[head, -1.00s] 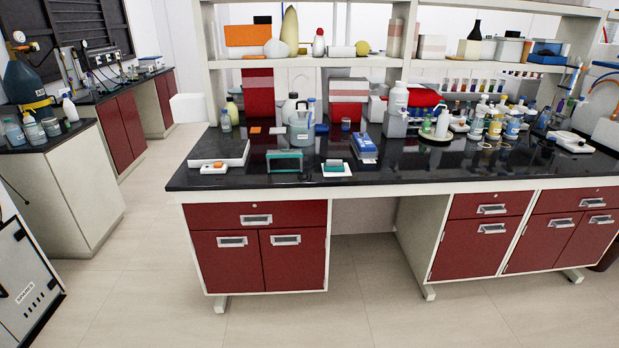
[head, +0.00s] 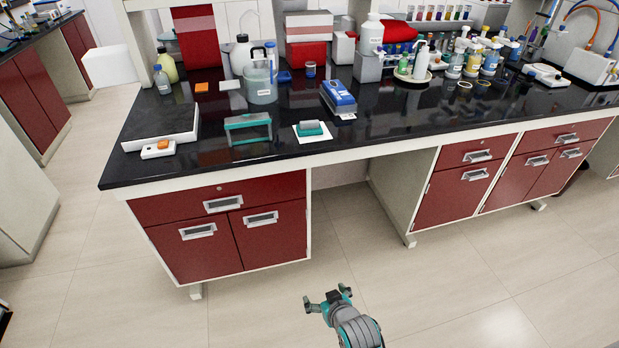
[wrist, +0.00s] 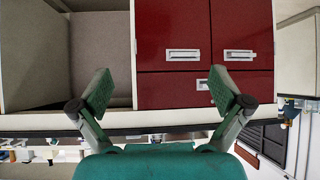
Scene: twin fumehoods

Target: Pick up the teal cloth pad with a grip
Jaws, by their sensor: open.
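The teal cloth pad (head: 311,128) lies on a small white sheet (head: 313,138) near the front edge of the black bench top. My gripper (head: 327,296) is at the bottom of the head view, in front of the bench and well away from the pad. In the wrist view my gripper (wrist: 160,92) is open, with its two fingers spread and nothing between them. The wrist view is upside down and shows the bench front; I cannot make out the pad there.
A teal frame (head: 247,129) stands left of the pad. A blue-and-white device (head: 338,98) is behind it to the right. A white-and-orange device (head: 158,149) and a flat slab (head: 163,127) lie farther left. Red cabinets (head: 222,232) sit below. The floor in front is clear.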

